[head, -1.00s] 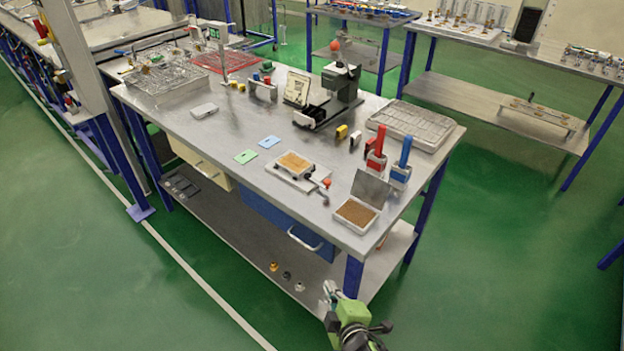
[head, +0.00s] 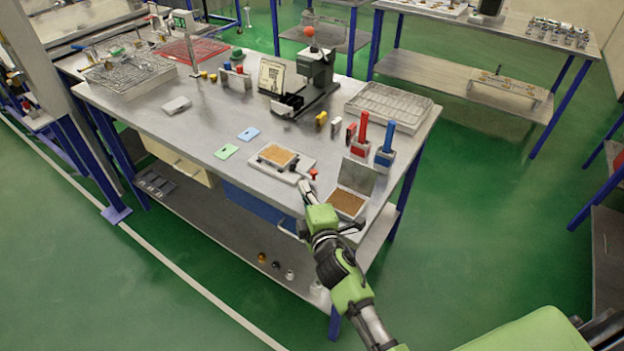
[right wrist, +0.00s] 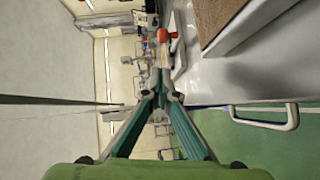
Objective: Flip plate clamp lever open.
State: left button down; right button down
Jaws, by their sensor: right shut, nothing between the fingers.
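The plate clamp (head: 262,167) is a pale base with a tan plate (head: 278,155) on it, near the table's front edge in the head view. Its lever ends in a red knob (head: 313,172) at the clamp's right side. In the right wrist view a red knob (right wrist: 162,35) shows beyond the fingers, towards the top. My right gripper (head: 305,187) is shut and empty, just in front of the knob; its fingertips (right wrist: 160,95) meet in the wrist view. A gap to the knob shows there. The lever arm is partly hidden. My left gripper is not in view.
A box with brown filling (head: 346,203) and a raised grey lid (head: 357,177) stands right beside my right gripper. Red (head: 360,147) and blue (head: 385,156) upright handles stand behind it. Green (head: 227,151) and blue (head: 249,133) flat pieces lie left of the clamp.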

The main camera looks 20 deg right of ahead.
aim_at(316, 173)
jog(key=shift+w+d+f+p, duration=0.2)
jog(key=shift+w+d+p, duration=0.05)
jog(key=shift+w+d, duration=0.5)
jog(key=shift+w+d+f+p, duration=0.2)
jog(key=shift+w+d, duration=0.5)
jog(key=shift+d, duration=0.05)
jog(key=shift+d, duration=0.1)
jog(key=shift+w+d, duration=0.45)
jog(key=shift+d, duration=0.4)
